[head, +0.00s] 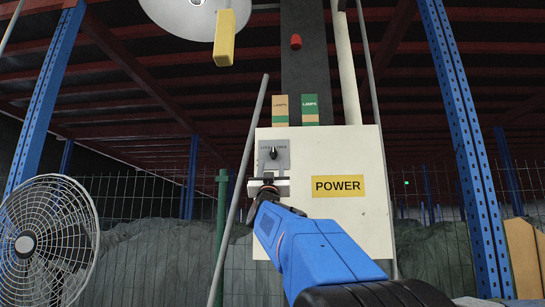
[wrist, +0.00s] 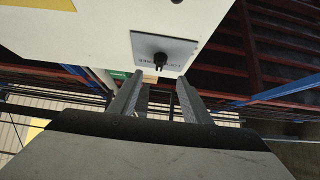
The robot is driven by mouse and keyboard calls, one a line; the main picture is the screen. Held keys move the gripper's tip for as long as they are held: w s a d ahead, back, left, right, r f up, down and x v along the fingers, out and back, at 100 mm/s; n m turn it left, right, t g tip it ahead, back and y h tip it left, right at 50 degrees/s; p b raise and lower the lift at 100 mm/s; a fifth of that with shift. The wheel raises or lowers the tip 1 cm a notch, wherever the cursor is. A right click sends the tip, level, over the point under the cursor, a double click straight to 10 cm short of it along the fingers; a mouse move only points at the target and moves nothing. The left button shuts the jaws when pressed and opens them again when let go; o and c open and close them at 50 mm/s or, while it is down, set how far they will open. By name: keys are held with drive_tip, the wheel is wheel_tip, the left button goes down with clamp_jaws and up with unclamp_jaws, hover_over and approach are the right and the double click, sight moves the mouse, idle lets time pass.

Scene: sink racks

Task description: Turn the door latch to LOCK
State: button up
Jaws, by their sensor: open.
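The door latch is a small black knob (head: 273,153) on a grey plate (head: 283,162) at the upper left of a white cabinet (head: 335,225). Lettering runs along the plate on both sides of the knob, too small to read surely. In the wrist view the knob (wrist: 160,59) sits on its plate (wrist: 178,47), beyond and above the fingers. My gripper (head: 269,180) is just below the plate in the head view. Its two fingers (wrist: 160,103) are apart with nothing between them, and it does not touch the knob.
A yellow POWER label (head: 338,186) is on the cabinet. A grey slanted pole (head: 240,190) passes close on the left. A yellow block (head: 224,38) hangs above. A fan (head: 45,240) stands at the far left.

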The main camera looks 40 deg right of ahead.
sight(273, 153)
drive_tip(key=x, duration=0.8)
drive_tip(key=shift+w+d+r, duration=0.1)
drive_tip(key=shift+d+r, duration=0.1)
drive_tip(key=shift+d, duration=0.05)
drive_tip(key=shift+c, duration=0.4)
drive_tip(key=c, duration=1)
